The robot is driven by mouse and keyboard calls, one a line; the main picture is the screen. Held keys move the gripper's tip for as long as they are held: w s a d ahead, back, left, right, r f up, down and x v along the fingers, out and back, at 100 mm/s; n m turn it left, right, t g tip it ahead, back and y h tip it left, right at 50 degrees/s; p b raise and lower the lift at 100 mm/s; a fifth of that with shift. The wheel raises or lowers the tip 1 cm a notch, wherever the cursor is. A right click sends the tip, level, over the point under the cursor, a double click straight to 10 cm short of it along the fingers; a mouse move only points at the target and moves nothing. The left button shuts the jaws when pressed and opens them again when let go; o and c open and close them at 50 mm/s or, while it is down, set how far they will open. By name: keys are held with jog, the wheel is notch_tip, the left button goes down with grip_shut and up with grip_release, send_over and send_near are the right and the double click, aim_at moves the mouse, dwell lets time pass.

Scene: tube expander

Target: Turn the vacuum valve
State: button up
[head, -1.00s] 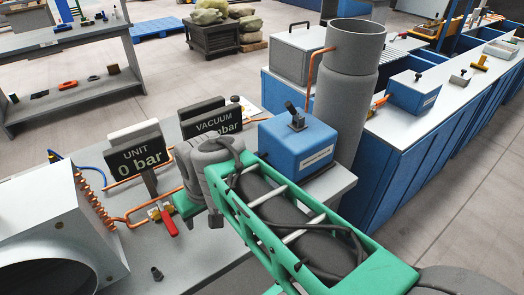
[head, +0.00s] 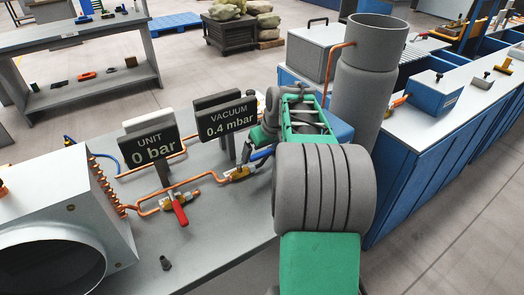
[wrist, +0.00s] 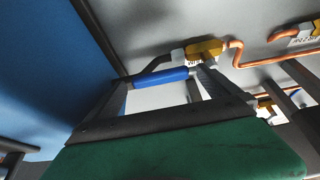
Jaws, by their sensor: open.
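The vacuum valve has a brass body (head: 237,173) and a blue lever handle (head: 262,153), beside the VACUUM sign (head: 226,118), which reads 0.4 mbar. In the wrist view its blue handle (wrist: 160,78) lies across the gap between my fingers, with the brass body (wrist: 205,48) just beyond the right finger. My gripper (wrist: 163,82) is open, one finger on either side of the handle. I cannot tell whether either finger touches it. In the head view my arm hides much of the gripper.
A red-handled valve (head: 180,212) and the UNIT sign (head: 154,147), reading 0 bar, stand to the left on the bench. Copper pipes (head: 165,203) run between them. A blue box (head: 340,130) and a tall grey cylinder (head: 363,85) are close behind my arm.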

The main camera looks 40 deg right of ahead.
jog(key=c, duration=2)
